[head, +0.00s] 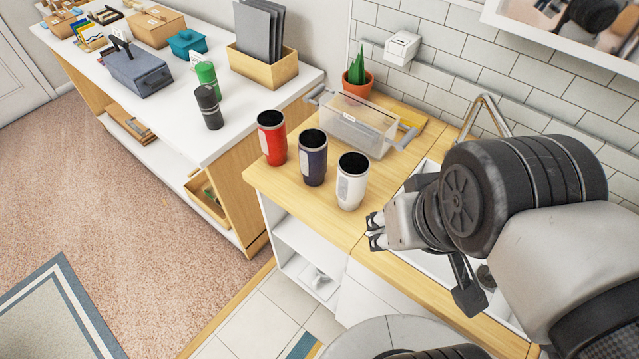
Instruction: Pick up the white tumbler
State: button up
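The white tumbler (351,182) stands upright on the wooden counter, with a dark top and a pale label on its side. It is the rightmost of three tumblers in a row. My gripper (374,232) is to the right of and nearer than the white tumbler, apart from it, over the counter's front edge. Its two fingertips point left, with a small gap between them and nothing visible in it.
A navy tumbler (312,158) stands close on the left, and a red tumbler (271,137) beyond it. Behind them are a clear bin (352,125) and a potted plant (357,82). A sink with a faucet (487,104) lies to the right. A white-topped cabinet (241,108) holds boxes and bottles.

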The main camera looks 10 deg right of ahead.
aim_at(353, 166)
jog(key=z, duration=1.3)
jog(key=k+j+u, duration=0.1)
jog(key=j+u, duration=0.5)
jog(key=u, duration=0.2)
jog(key=k+l+u, duration=0.2)
jog(key=k+l, duration=0.05)
jog(key=k, duration=0.1)
